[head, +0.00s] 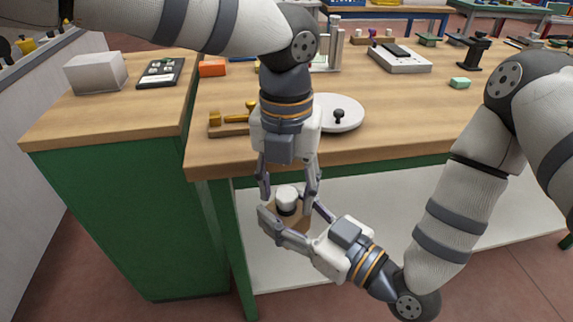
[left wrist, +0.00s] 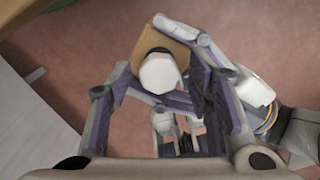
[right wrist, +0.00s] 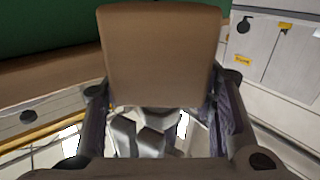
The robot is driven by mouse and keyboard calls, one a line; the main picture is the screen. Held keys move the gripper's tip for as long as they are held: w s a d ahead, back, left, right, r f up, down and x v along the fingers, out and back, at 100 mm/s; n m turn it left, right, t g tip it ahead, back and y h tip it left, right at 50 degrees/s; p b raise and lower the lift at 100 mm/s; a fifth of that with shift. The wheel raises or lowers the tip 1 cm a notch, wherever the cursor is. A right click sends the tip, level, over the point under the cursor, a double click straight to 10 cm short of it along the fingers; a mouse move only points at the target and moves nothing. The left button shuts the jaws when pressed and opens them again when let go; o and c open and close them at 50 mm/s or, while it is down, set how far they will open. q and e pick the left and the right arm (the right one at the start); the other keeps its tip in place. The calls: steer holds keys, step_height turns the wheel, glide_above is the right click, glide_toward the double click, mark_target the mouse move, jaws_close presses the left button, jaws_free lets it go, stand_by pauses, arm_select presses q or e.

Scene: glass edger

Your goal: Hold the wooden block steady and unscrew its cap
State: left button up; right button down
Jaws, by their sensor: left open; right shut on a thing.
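The wooden block (head: 300,218) is held in the air in front of the workbench's near edge. Its white cap (head: 287,194) faces up, on a dark neck. My right gripper (head: 290,222) is shut on the block from its sides; in the right wrist view the block's plain brown face (right wrist: 160,55) sits between the fingers. My left gripper (head: 289,192) points down from above, open, with its fingers on either side of the cap. In the left wrist view the cap (left wrist: 159,72) lies between the left fingers; whether they touch it I cannot tell.
The wooden workbench (head: 410,148) behind carries a white round plate (head: 338,113), a wooden piece with brass parts (head: 232,122) and a white device (head: 399,58). A white box (head: 95,73) stands on the left cabinet. A pale lower shelf (head: 400,225) is clear.

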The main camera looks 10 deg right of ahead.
arm_select(q)
steer(key=shift+f, duration=0.35)
steer(key=shift+c, duration=0.3)
